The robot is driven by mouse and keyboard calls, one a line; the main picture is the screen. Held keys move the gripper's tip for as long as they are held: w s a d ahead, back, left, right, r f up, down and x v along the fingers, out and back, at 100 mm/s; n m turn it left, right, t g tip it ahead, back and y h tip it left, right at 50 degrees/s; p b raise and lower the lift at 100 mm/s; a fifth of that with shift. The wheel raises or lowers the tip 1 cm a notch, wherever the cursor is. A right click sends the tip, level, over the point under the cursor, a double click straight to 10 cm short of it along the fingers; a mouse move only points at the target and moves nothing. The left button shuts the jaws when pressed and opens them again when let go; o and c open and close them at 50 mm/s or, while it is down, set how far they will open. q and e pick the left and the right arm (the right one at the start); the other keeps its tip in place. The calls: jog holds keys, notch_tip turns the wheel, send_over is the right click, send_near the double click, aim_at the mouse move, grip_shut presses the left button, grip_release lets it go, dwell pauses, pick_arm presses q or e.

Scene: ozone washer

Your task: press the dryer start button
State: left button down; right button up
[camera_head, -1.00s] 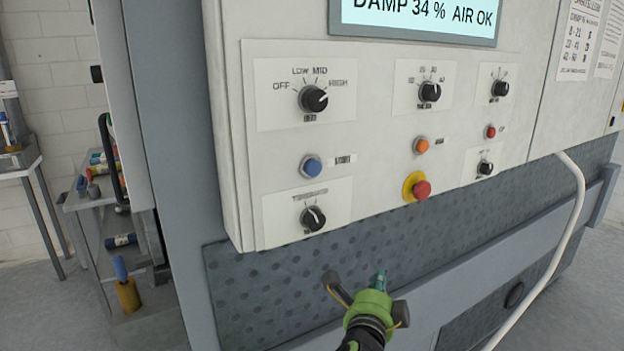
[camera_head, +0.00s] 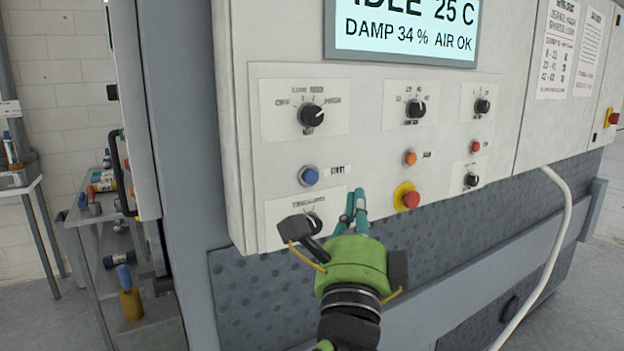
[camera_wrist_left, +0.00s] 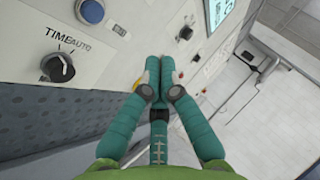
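The blue button (camera_head: 309,176) sits on the pale control panel, with a small label beside it that seems to read START. It also shows at the top left of the left wrist view (camera_wrist_left: 91,11). My left gripper (camera_head: 356,203) is in front of the lower panel, below and to the right of the blue button and apart from it in the picture. In the left wrist view its teal fingers (camera_wrist_left: 159,75) are together at the tips with nothing between them. The right gripper is not in view.
A black timer knob (camera_head: 311,222) is below the blue button, partly behind my gripper. An orange button (camera_head: 410,158), a red button on a yellow ring (camera_head: 408,197) and several knobs are nearby. The display (camera_head: 400,32) reads IDLE, 25 C, DAMP 34 %, AIR OK. A white hose (camera_head: 556,240) hangs at right.

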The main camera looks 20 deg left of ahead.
aim_at(311, 177)
pick_arm(q)
jog(key=shift+w, duration=0.1)
jog(key=shift+w+a+b, duration=0.1)
jog(key=shift+w+a, duration=0.8)
jog(key=shift+a, duration=0.25)
jog(key=shift+w+a+b, duration=0.1)
jog(key=shift+w+a, duration=0.75)
jog(key=shift+a, duration=0.35)
jog(key=shift+w+a+b, duration=0.1)
jog(key=shift+w+a, duration=0.8)
jog(key=shift+a, duration=0.25)
jog(key=shift+w+a, duration=0.25)
jog(key=shift+a, duration=0.1)
jog(key=shift+w+a+p, duration=0.3)
jog(key=shift+a+p, duration=0.05)
jog(key=shift+p, duration=0.05)
jog(key=shift+s+d, duration=0.1)
jog(key=shift+d, duration=0.05)
jog(key=shift+s+d, duration=0.45)
jog(key=shift+d, duration=0.1)
